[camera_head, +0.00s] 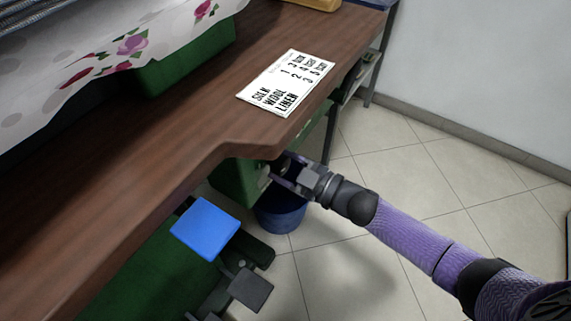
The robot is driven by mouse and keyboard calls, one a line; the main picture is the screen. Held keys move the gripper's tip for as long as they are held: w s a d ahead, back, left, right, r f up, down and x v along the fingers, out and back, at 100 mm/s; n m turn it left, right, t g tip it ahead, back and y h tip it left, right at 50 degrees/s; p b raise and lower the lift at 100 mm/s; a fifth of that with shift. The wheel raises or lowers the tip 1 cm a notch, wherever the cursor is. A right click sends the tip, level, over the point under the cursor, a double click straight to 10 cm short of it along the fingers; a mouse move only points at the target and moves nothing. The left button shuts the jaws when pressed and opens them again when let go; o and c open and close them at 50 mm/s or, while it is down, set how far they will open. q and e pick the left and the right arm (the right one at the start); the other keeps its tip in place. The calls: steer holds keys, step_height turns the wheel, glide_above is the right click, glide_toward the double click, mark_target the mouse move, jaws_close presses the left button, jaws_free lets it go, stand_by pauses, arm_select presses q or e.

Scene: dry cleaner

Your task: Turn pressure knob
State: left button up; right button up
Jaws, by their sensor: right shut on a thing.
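My right gripper (280,172) reaches in from the right to the front of a green housing (232,182) under the wooden table edge. Its jaws are shut on a small light part at the housing's face, which appears to be the pressure knob (264,176). The knob is mostly hidden by the fingers and shadow, so its setting cannot be read. A white card (287,82) on the table lists SILK, WOOL and LINEN with numbers beside them. My left gripper is not in view.
The wooden table (190,135) overhangs the housing closely above my right gripper. A dark blue bucket (281,212) stands on the tiled floor just below it. A blue pedal (205,228) and grey pedals (250,289) are at lower left. The floor to the right is clear.

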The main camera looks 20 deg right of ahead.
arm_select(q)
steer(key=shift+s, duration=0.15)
arm_select(e)
steer(key=o, duration=0.9)
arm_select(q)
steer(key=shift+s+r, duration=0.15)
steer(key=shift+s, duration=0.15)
arm_select(e)
steer(key=o, duration=0.4)
steer(key=shift+s, duration=0.1)
arm_select(q)
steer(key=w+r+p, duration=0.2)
steer(key=p, duration=0.1)
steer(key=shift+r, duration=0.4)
arm_select(e)
steer(key=v, duration=0.9)
steer(key=shift+s+d, duration=0.3)
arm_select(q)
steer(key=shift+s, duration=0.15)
